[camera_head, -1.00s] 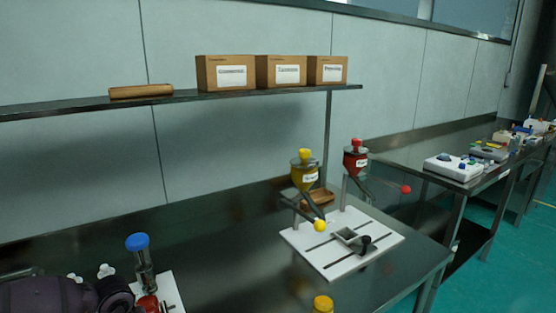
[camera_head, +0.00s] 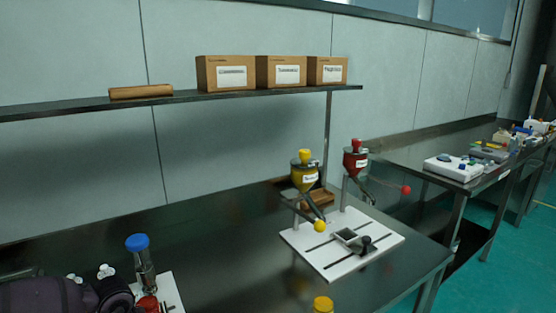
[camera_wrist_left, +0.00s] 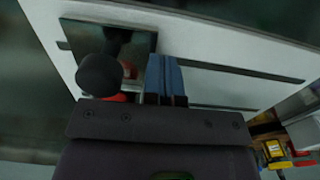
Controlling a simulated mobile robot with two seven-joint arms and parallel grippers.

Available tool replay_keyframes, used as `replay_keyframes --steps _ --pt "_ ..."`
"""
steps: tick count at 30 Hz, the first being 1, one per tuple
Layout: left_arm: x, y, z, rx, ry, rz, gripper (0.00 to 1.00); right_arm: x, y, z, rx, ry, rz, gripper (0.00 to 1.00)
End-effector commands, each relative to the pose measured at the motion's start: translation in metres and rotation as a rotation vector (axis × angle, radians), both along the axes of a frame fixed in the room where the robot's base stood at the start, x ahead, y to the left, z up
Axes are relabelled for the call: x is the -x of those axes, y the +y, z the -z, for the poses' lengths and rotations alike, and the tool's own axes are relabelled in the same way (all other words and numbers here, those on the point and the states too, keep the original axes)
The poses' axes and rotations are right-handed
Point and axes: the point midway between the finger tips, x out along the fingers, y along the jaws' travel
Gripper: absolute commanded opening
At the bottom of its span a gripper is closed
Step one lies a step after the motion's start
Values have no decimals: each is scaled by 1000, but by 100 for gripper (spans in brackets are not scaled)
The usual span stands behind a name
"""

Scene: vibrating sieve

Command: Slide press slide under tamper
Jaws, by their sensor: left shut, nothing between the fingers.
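The tamper has a blue cap (camera_head: 137,241) on an upright metal and clear body and stands over a white base plate (camera_head: 171,288) at the lower left. A red part (camera_head: 148,302) sits low beside it, partly hidden by my left arm. In the left wrist view a slotted white plate (camera_wrist_left: 225,50) carries a dark, shiny square piece (camera_wrist_left: 139,38), which looks like the press slide. A black round knob (camera_wrist_left: 100,75) with some red below it is near that piece. My left gripper (camera_wrist_left: 165,78) is shut and empty, its blue-grey fingers just right of the knob; contact cannot be told.
A second slotted white board (camera_head: 325,264) with a square slide and black knob stands to the right, under a yellow hopper (camera_head: 304,178) and a red hopper (camera_head: 355,163). A yellow-topped item (camera_head: 323,304) stands at the front edge. The middle of the table is clear.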

Motion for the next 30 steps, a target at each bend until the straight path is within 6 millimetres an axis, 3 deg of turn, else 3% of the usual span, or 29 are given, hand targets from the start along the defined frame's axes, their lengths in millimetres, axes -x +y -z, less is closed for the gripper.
replay_keyframes --steps 17,30 --pt "-1 -1 0 0 0 0 0 0 1 1 -2 1 1 43" --pt "-11 -19 1 1 1 0 0 3 1 10 -2 12 1 43"
